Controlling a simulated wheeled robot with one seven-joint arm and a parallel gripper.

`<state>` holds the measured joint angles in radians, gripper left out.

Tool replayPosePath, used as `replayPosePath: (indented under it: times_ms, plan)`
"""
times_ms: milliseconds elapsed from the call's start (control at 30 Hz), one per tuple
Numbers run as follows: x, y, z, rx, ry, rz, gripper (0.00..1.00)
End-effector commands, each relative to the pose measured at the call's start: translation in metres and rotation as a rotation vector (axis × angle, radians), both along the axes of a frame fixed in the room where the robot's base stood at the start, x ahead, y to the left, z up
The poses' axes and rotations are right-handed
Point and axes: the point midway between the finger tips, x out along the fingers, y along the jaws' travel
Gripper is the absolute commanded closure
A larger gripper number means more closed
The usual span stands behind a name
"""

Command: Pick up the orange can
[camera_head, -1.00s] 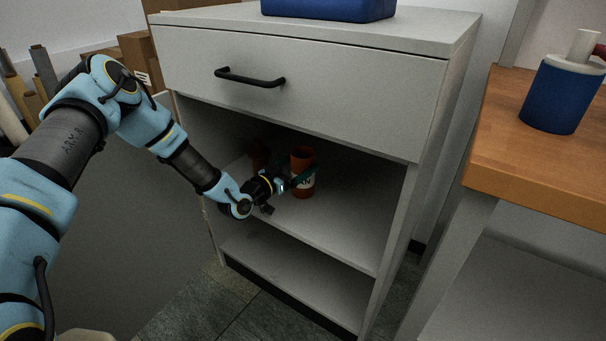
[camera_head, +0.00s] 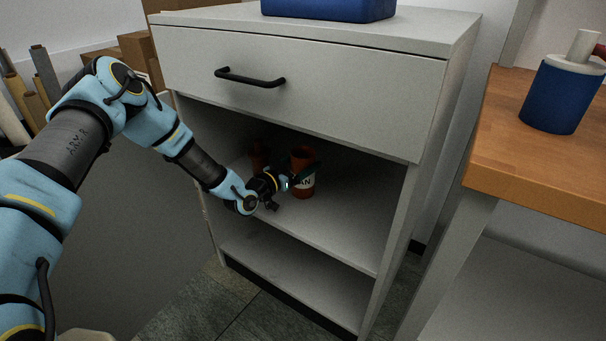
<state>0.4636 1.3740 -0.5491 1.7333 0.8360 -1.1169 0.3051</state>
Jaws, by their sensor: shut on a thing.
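The orange can (camera_head: 303,158) stands upright on the upper shelf inside the grey cabinet, with a white label on its front. My gripper (camera_head: 304,177) reaches into the open bay from the left and is shut on the can at about mid-height. Its dark fingers cover part of the can and the label. I cannot tell whether the can's base touches the shelf or is just clear of it.
A dark reddish object (camera_head: 259,155) stands deeper in the bay, left of the can. The drawer front with its black handle (camera_head: 250,78) hangs above the opening. The shelf (camera_head: 345,232) is clear to the right. A wooden bench (camera_head: 500,145) stands at right with a blue container (camera_head: 562,95).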

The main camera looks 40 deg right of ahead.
Motion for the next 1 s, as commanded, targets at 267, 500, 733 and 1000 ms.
replayPosePath:
  times_ms: [267, 500, 733, 1000]
  plan:
    - [0.0, 0.0, 0.0, 0.0, -0.001, 0.0, 0.97]
    - [0.0, 0.0, 0.002, -0.002, -0.001, 0.0, 1.0]
    - [0.001, -0.001, 0.029, -0.005, -0.003, 0.0, 1.0]
    - [0.0, 0.0, 0.08, -0.003, -0.004, -0.001, 1.0]
